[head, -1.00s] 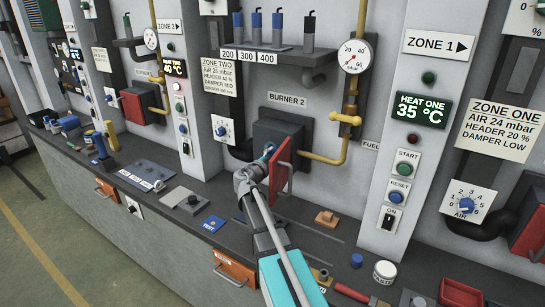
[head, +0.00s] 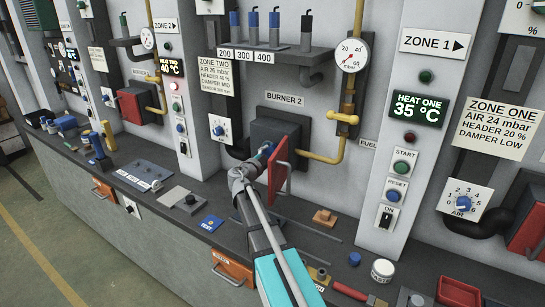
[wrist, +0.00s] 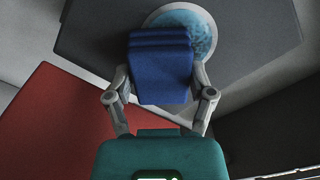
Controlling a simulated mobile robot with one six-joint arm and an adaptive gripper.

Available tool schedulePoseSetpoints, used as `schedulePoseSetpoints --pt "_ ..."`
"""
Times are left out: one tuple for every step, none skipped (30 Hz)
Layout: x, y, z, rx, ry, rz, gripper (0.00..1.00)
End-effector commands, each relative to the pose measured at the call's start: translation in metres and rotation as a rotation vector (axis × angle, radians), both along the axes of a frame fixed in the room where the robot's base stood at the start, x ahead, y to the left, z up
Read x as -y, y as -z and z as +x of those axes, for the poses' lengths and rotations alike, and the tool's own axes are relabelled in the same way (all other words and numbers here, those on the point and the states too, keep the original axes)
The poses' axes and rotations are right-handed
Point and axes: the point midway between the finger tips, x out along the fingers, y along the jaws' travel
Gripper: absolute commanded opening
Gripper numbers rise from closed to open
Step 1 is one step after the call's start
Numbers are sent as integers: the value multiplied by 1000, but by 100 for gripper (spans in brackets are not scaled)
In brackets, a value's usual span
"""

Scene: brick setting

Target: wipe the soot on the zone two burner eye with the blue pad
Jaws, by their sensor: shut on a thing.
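My gripper (head: 243,176) is at the Burner 2 housing (head: 287,125), under the zone two notice (head: 220,76). In the wrist view, my gripper (wrist: 161,88) is shut on the blue pad (wrist: 161,62), with a finger on each side. The burner eye (wrist: 205,40) is a round, pale blue glass in a light ring. The pad covers its lower left part; whether they touch I cannot tell. Bluish mottling shows on the glass, but I cannot make out clear soot. In the head view, my arm and the housing's red panel hide most of the eye.
The red panel (head: 279,168) stands out just right of my gripper; it also fills the wrist view's left (wrist: 50,125). A yellow fuel pipe (head: 325,157) runs right of the housing. The grey bench (head: 325,225) below holds an orange block (head: 324,217) and several small items.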

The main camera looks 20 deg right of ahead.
Motion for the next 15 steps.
schedulePoseSetpoints --pt "-2 0 5 0 -1 0 32" --pt "-3 0 7 0 -1 0 32" --pt "-4 0 9 0 -1 0 32" --pt "-5 0 11 0 -1 0 32" --pt "-6 0 12 0 -2 -1 32" --pt "-7 0 15 0 -2 -1 32" --pt "-8 0 16 0 -2 -1 32" --pt "-9 0 18 0 -2 -1 32" --pt "-10 0 19 0 -2 -1 32" --pt "-10 0 20 0 -2 -1 32" --pt "-11 0 20 0 -1 0 32" --pt "-11 0 21 0 -1 0 32" --pt "-11 0 21 0 -1 0 32" --pt "-11 0 21 0 -1 0 32" --pt "-11 0 21 0 -1 0 32"
